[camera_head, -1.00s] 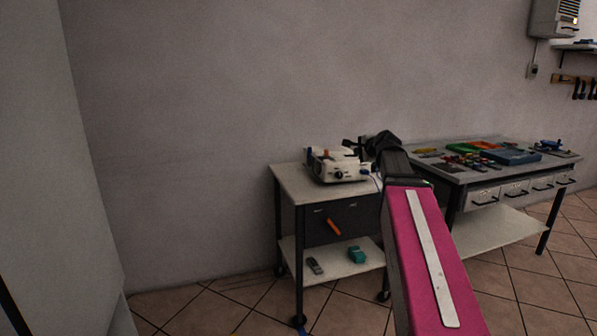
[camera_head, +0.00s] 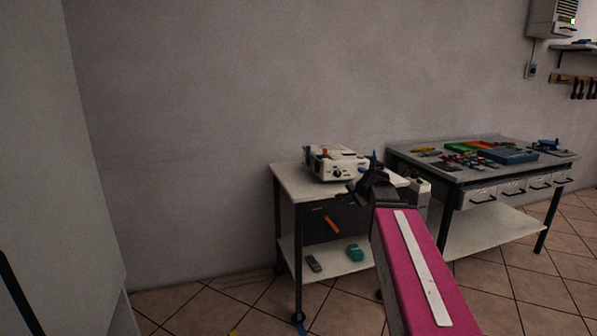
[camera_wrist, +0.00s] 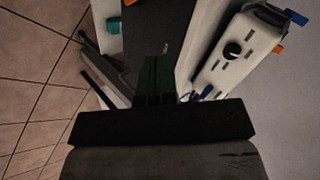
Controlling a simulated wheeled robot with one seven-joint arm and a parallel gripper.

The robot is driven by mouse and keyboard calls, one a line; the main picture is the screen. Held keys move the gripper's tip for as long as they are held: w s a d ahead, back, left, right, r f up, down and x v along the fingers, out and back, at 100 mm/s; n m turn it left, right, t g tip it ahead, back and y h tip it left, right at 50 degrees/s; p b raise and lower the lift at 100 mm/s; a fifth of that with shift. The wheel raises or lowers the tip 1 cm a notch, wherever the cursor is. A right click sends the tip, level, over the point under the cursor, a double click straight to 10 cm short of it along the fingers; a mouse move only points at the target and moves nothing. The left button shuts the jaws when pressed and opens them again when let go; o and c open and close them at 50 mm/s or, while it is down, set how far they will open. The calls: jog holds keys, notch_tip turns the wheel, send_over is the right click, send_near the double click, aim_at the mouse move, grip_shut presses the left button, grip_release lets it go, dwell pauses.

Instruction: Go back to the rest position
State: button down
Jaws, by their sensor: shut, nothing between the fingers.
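My gripper (camera_head: 355,189) is at the end of my pink arm, in front of the right side of the small white-topped cart (camera_head: 286,179) in the head view. In the wrist view, the dark fingers of my gripper (camera_wrist: 158,80) are together with nothing between them. A white device with a black knob (camera_head: 337,164) stands on the cart's top. It also shows at the upper right of the wrist view (camera_wrist: 237,52), apart from my fingers. My arm hides part of the cart's right side.
A workbench (camera_head: 408,160) with coloured trays and drawers stands to the right. The cart's lower shelf holds a teal item (camera_head: 355,253) and a grey handheld item (camera_head: 313,263). An orange handle (camera_head: 332,225) sticks out from the cart's front. Tiled floor lies open in front.

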jog(key=s+f+n+g+h, duration=0.1)
jog(key=s+f+n+g, duration=0.3)
jog(key=s+f, duration=0.7)
jog(key=s+a+f+n+g+h, duration=0.1)
jog(key=s+f+n+g, duration=0.3)
jog(key=s+f, duration=0.6)
notch_tip(320, 180, down, 5)
jog(key=shift+s+a+n+h, duration=0.15)
jog(key=shift+s+n+h, duration=0.2)
jog(key=shift+n+h, duration=0.6)
